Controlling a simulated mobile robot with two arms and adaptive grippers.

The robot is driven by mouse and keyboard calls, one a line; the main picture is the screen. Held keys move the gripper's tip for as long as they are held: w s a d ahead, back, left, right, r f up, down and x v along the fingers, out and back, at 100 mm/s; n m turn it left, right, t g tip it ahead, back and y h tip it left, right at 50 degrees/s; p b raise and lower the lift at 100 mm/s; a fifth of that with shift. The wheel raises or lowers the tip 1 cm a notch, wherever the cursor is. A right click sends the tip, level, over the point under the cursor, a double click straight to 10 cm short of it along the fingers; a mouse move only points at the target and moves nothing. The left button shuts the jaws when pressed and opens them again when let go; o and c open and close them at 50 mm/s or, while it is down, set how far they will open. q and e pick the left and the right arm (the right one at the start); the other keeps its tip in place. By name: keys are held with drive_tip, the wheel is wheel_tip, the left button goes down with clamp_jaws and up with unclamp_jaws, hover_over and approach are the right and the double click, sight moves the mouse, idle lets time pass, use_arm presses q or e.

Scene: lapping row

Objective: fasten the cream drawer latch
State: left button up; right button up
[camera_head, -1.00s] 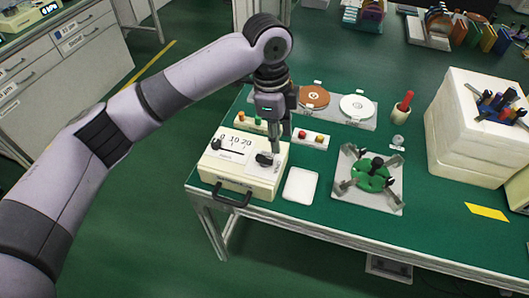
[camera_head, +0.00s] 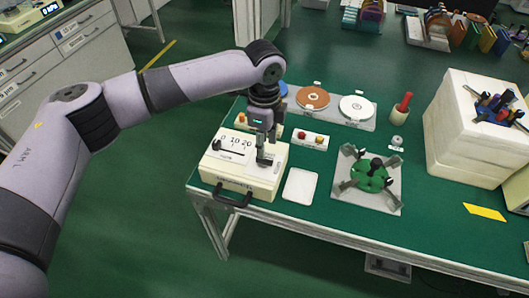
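The cream drawer box (camera_head: 240,180) sits at the left front corner of the green bench. Its dark handle (camera_head: 232,200) hangs off the front, and a 0-10-20 scale is printed on its top. My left gripper (camera_head: 264,160) points down at the right part of the box top, at the spot of the dark latch knob. The fingers cover the latch, so its position and any grip on it are hidden. The finger gap is too small to judge. My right gripper is not in view.
A white tray (camera_head: 300,186) lies just right of the box. The bench's front middle is clear.

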sight(265, 161)
use_arm(q)
drive_tip(key=shift+f, duration=2.7)
drive_tip(key=shift+c, duration=0.5)
clamp_jaws()
